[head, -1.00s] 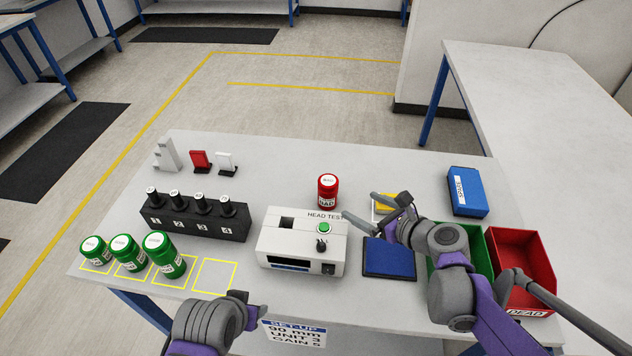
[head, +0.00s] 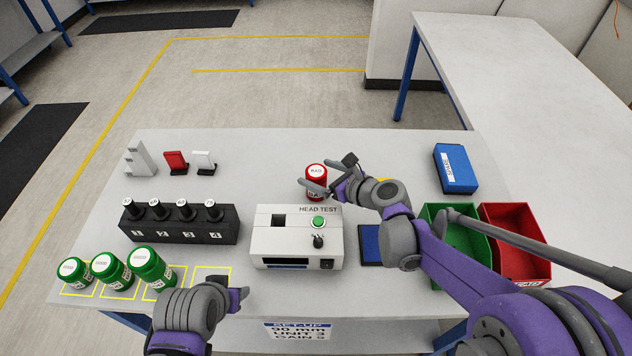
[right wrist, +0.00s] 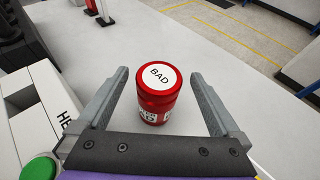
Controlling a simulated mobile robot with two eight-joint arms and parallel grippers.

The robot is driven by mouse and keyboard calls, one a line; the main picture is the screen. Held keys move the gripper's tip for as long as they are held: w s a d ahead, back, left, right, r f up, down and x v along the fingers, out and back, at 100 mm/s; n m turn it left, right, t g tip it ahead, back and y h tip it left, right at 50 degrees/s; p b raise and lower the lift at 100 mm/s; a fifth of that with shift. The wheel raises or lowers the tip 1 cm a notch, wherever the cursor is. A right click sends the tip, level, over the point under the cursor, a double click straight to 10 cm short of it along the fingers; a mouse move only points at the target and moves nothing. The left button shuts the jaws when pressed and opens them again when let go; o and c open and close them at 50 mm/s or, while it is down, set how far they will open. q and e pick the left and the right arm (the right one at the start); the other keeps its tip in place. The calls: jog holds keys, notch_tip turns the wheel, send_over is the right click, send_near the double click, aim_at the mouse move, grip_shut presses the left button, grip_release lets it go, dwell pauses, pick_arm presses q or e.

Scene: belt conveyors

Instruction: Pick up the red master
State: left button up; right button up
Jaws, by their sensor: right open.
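The red master is a red jar (head: 316,181) with a white lid label reading BAD, standing upright on the table behind the head tester. In the right wrist view the jar (right wrist: 159,92) stands between the two open fingers, with a gap on each side. My right gripper (head: 333,175) is open around the jar, its fingers reaching in from the right. In the right wrist view the open gripper (right wrist: 158,100) is empty. My left gripper (head: 240,300) is low at the front edge of the table; its fingers are too small and partly hidden to tell their state.
The white head tester (head: 297,240) with a green button stands just in front of the jar. Green jars (head: 112,268) stand at the front left, a black numbered rack (head: 180,226) behind them. A green bin (head: 440,215) and red bin (head: 525,262) are right. A blue box (head: 455,168) lies back right.

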jog(key=x, duration=0.4)
jog(key=shift+w+a+f, duration=0.15)
jog(key=shift+a+f, duration=0.05)
jog(key=shift+f, duration=0.15)
jog(key=shift+c, duration=1)
grip_shut()
